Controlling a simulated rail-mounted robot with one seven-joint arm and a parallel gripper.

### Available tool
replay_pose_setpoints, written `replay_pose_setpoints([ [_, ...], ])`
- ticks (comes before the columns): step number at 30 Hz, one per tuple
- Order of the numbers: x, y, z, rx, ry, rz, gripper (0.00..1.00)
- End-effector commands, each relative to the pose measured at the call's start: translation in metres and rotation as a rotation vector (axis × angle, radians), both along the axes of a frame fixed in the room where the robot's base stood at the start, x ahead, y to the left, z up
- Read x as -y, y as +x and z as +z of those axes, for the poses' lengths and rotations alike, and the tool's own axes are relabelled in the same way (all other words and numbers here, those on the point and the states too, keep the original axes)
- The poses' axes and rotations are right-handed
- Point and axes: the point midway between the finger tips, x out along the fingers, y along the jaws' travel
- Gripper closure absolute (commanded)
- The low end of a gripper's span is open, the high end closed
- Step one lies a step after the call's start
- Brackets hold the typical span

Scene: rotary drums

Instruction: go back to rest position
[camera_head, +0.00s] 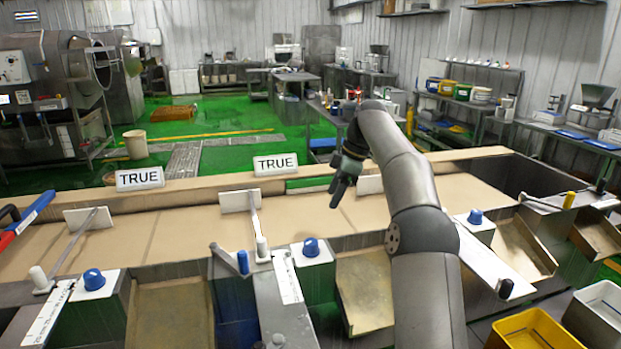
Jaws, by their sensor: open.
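My gripper (341,187) is at the end of my grey arm, above the brown conveyor surface (300,222) right of the middle of the view. It points down and its dark fingers look empty. The gap between the fingers is small in this view. My arm rises from the bottom edge and bends over the near side of the conveyor. Part of the conveyor behind the arm is hidden.
Two signs reading TRUE (140,179) stand on the far rail. Levers with white paddles (240,201) cross the conveyor. Blue knobs (311,247) and metal chutes (365,290) line the near edge. A yellow bin (535,330) sits at bottom right. Open air surrounds my gripper.

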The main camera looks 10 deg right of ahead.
Motion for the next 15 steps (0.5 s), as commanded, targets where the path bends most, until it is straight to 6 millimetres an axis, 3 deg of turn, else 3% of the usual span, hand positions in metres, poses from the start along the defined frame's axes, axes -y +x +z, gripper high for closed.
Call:
replay_pose_setpoints([
  [5,-0.04,-0.04,0.01,-0.073,-0.085,-0.161,0.4],
  [8,-0.059,-0.079,0.007,-0.118,-0.144,-0.314,0.4],
  [15,-0.075,-0.2,-0.023,-0.18,-0.241,-0.715,0.4],
])
